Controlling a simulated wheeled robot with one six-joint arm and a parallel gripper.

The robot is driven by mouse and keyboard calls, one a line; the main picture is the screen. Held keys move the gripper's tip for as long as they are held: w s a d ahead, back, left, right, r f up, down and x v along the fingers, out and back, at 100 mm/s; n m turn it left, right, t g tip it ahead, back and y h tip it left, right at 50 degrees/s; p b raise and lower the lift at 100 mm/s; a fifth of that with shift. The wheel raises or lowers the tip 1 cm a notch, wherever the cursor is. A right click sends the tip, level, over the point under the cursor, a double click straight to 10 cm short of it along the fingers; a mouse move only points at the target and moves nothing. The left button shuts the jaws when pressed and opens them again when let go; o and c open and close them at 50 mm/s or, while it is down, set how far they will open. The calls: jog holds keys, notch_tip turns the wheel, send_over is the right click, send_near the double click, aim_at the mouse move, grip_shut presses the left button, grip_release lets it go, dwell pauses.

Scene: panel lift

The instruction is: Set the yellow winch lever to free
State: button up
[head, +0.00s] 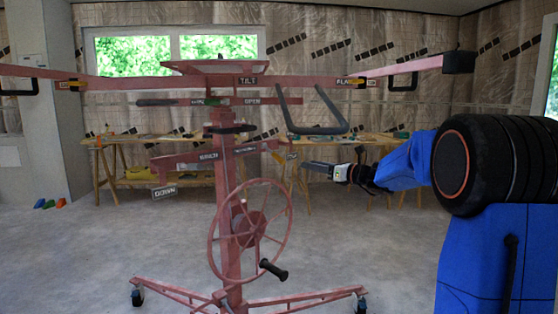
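The pink-red panel lift (230,200) stands upright in the middle of the head view. Its winch arm carries a WINCH label (208,155). A small yellow-orange piece, seemingly the winch lever (279,158), shows at the right end of this arm beside a small tag. Its exact setting is too small to tell. My gripper (308,167) reaches in from the right, its grey fingers pointing left. In the picture its tip is just right of and below the yellow piece, with a gap between them. It appears empty; finger spacing cannot be made out.
A spoked handwheel with a black crank grip (273,270) is below the winch arm. A DOWN tag (164,192) hangs at left. Workbenches (350,147) stand behind; the floor around the lift's castered legs is mostly clear.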

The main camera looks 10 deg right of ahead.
aim_at(279, 158)
jog(key=x, duration=1.6)
jog(key=shift+w+a, duration=0.25)
jog(key=shift+a, duration=0.05)
grip_shut()
